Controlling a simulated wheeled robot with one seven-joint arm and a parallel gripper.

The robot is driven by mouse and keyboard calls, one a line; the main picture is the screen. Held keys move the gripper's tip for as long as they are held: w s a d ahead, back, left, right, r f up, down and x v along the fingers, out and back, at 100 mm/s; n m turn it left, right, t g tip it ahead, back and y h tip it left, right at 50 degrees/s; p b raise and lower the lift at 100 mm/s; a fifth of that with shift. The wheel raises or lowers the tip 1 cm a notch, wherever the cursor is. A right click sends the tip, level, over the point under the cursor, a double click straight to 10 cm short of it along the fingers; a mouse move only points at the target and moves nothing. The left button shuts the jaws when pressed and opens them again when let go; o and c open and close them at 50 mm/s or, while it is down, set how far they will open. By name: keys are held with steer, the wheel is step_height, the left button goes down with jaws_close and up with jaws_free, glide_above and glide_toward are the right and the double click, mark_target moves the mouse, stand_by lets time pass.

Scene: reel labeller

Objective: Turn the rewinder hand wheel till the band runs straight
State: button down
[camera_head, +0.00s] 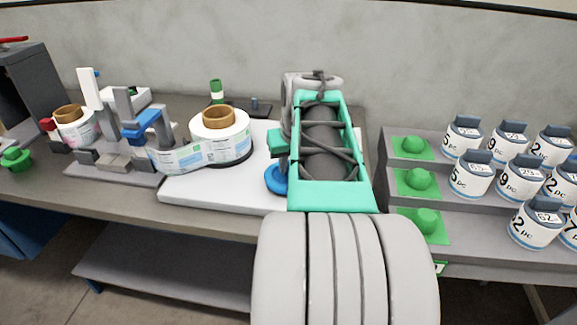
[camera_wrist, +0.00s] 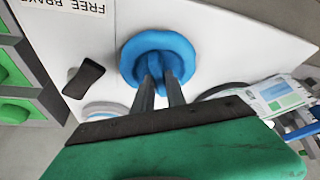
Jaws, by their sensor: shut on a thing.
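The blue rewinder hand wheel (camera_wrist: 187,48) is on the white machine base in the wrist view. My gripper (camera_wrist: 160,82) is shut on the raised grip across its middle. In the head view, only part of the hand wheel (camera_head: 276,180) shows beside my arm, and the fingertips are hidden. The printed band (camera_head: 178,160) runs from the blue-topped guide to the white reel (camera_head: 219,124) with its brown core. It bends between them and does not look straight. The band also shows at the right of the wrist view (camera_wrist: 280,94).
A black switch (camera_wrist: 84,77) and a FREE BRAKE label (camera_wrist: 75,4) are near the wheel. A second reel (camera_head: 76,128) stands at the left. A stepped rack (camera_head: 465,219) with white jars and green pads stands at the right.

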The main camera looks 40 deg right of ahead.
steer(key=shift+m, duration=0.5)
steer(key=c, duration=1.4)
jaws_free()
steer(key=shift+o, duration=0.2)
steer(key=shift+r, duration=0.1)
steer(key=p+v, duration=0.1)
steer(key=v, duration=0.6)
steer(key=shift+a+r, duration=0.2)
steer(key=shift+r, duration=0.05)
